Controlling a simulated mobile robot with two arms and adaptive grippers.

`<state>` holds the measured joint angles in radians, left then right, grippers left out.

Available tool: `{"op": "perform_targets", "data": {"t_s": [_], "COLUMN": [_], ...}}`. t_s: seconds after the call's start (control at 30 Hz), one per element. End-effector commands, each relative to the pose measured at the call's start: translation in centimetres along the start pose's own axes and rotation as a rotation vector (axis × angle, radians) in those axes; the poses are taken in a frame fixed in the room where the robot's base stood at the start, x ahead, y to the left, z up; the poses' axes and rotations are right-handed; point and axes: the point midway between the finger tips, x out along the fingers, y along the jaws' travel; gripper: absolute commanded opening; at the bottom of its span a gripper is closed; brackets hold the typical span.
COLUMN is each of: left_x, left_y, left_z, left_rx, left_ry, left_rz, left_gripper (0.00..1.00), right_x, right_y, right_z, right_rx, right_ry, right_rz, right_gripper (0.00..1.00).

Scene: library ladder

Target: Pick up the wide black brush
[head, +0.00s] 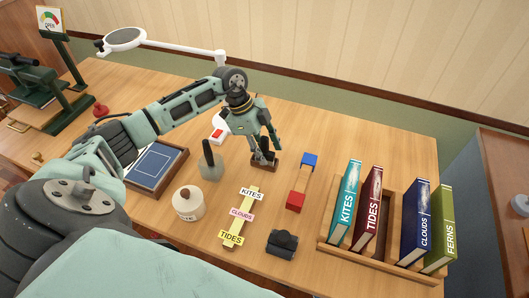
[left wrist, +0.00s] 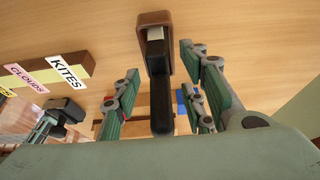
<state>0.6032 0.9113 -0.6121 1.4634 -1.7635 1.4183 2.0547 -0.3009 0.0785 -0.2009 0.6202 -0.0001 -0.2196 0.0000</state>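The black brush (left wrist: 160,95) has a long black handle and a pale band where it meets a brown block (left wrist: 153,18) in the left wrist view. In the head view the same brown block (head: 265,165) lies on the table beneath my left gripper, largely covered by the fingers. My left gripper (head: 264,154) points down over it. In the left wrist view its fingers (left wrist: 161,90) stand apart, one side left and one side right of the black handle, with visible gaps. Nothing is clamped. My right gripper is not in view.
A labelled yellow strip (head: 235,226) and a dark block (head: 283,244) lie nearer. A blue-and-red-ended piece (head: 301,183) and a book rack (head: 376,262) are right.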

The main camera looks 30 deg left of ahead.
Motion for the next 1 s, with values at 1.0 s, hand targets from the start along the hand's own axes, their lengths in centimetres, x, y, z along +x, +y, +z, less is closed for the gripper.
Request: {"op": "perform_targets", "data": {"t_s": [1.0], "left_x": [-0.93], "left_y": [-0.08], "left_z": [-0.35], "left_rx": [0.002], "left_ry": [0.001], "left_rz": [-0.002], "left_gripper": [0.00], "right_x": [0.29], "right_y": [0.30], "right_z": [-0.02], "right_rx": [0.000], "right_ry": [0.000], "right_rz": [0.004], "right_gripper": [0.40]}}
